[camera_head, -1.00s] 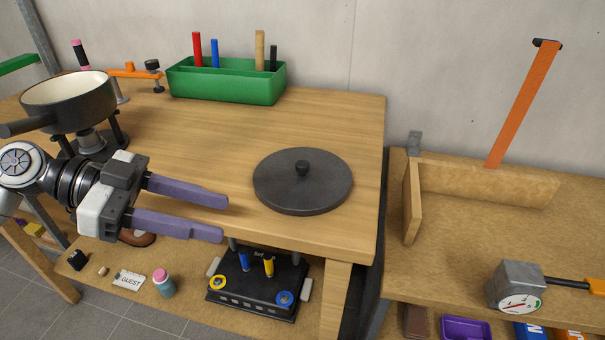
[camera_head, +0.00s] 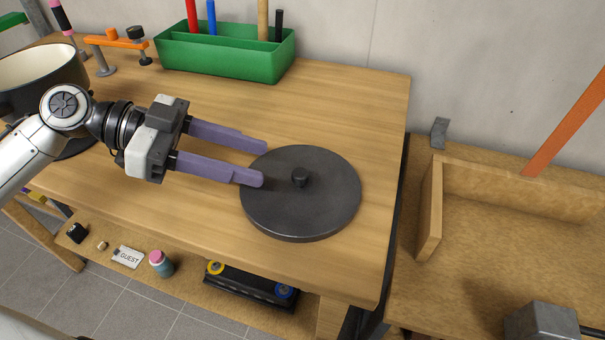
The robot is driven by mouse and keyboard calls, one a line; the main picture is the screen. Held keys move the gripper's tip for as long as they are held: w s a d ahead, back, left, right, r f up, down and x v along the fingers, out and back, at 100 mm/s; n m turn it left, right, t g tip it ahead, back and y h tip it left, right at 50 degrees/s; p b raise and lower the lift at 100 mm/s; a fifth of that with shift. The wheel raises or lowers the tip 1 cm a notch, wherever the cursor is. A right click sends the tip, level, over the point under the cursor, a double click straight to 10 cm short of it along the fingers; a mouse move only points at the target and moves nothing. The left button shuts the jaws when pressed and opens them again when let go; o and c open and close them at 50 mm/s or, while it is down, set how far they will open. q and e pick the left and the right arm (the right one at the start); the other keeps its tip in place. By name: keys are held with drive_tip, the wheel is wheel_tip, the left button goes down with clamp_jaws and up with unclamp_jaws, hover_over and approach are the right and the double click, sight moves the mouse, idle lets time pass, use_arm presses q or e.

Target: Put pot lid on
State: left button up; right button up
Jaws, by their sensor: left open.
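The pot lid (camera_head: 318,208) is a dark grey disc with a small black knob (camera_head: 300,177) in its middle. It lies flat on the wooden table (camera_head: 345,105), near the right front corner. My left gripper (camera_head: 265,164) is open, with its two purple fingers pointing right towards the knob. The fingertips are at the lid's left edge in the picture, short of the knob, with nothing between them. The pot (camera_head: 40,82), dark outside and cream inside, stands at the far left and is cut by the picture edge and partly hidden by my left arm. My right gripper is not in view.
A green box (camera_head: 225,58) with several upright tools stands at the back of the table. An orange clamp-like piece (camera_head: 115,42) is left of it. A lower wooden bench (camera_head: 480,230) with a raised frame is at the right. Small items lie on a shelf below.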

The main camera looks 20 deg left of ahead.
sight(293, 172)
use_arm(q)
drive_tip(key=shift+p+x, duration=0.75)
drive_tip(key=shift+x, duration=2.8)
drive_tip(key=shift+c, duration=0.3)
clamp_jaws()
